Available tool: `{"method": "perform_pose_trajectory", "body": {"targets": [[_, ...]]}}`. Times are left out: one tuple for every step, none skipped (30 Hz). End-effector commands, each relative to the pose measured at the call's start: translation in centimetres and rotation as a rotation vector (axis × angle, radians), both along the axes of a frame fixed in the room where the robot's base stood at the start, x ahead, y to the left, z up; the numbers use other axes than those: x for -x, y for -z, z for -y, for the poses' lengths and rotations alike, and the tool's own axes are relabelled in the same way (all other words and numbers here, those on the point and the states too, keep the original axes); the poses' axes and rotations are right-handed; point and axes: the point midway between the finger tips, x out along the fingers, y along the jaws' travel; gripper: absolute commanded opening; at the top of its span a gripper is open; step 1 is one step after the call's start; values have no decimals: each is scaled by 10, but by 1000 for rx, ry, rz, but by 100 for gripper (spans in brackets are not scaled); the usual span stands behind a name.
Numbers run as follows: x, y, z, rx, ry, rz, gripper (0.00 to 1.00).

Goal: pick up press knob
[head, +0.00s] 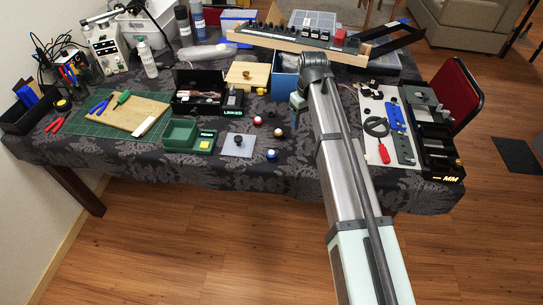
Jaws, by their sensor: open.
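I cannot tell for certain which piece is the press knob. A black knob (238,141) sits on a pale grey square plate (232,151) near the table's front edge.
A green tray (178,149) and a black box (190,112) stand left of the plate. A wooden board (135,112) lies further left. A long panel of switches (300,42) is at the back. A black rail unit (432,140) stands right. Cloth between the knobs is clear.

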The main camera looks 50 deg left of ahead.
Motion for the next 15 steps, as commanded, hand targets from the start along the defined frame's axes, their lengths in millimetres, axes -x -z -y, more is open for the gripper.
{"method": "perform_pose_trajectory", "body": {"targets": [[22,-2,-11,10,-34,-4,65],[33,-3,-15,16,-51,-5,65],[46,-5,-21,22,-70,-7,65],[55,-6,-24,27,-84,-8,65],[63,-7,-27,32,-96,-10,65],[73,-7,-31,38,-110,-11,65],[79,-8,-33,41,-119,-12,65],[84,-9,-34,44,-127,-13,65],[90,-9,-36,47,-136,-14,65],[93,-9,-38,49,-141,-14,65],[96,-9,-38,50,-145,-15,65],[98,-8,-39,52,-149,-15,65],[99,-7,-39,53,-150,-16,65],[100,-5,-39,54,-151,-16,65],[100,-1,-39,55,-152,-16,65]]}}
